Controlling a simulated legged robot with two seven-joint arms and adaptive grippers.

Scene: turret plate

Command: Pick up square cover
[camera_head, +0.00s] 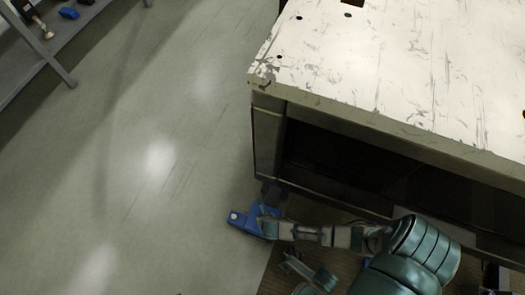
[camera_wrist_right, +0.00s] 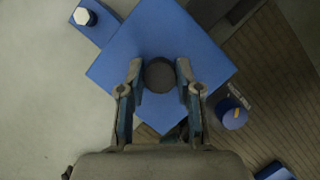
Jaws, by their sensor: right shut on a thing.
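The square cover (camera_wrist_right: 160,35) is a flat blue plate with a dark round knob (camera_wrist_right: 160,75) at its middle, large in the right wrist view. My right gripper (camera_wrist_right: 159,78) is shut on that knob, one finger on each side of it. The plate looks turned like a diamond to the camera, over the pale floor and brown slats. In the head view one of my arms reaches to a small blue piece (camera_head: 256,221) beside the table corner; its fingers are too small and dark to read there. My left gripper is not clearly in any view.
A worn white-topped table (camera_head: 400,60) with a dark open side fills the right. Pale floor (camera_head: 150,130) lies clear at left. A shelf (camera_head: 60,55) stands top left. A blue piece with a white hexagon (camera_wrist_right: 84,16) and a blue cylinder (camera_wrist_right: 232,115) lie near the cover.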

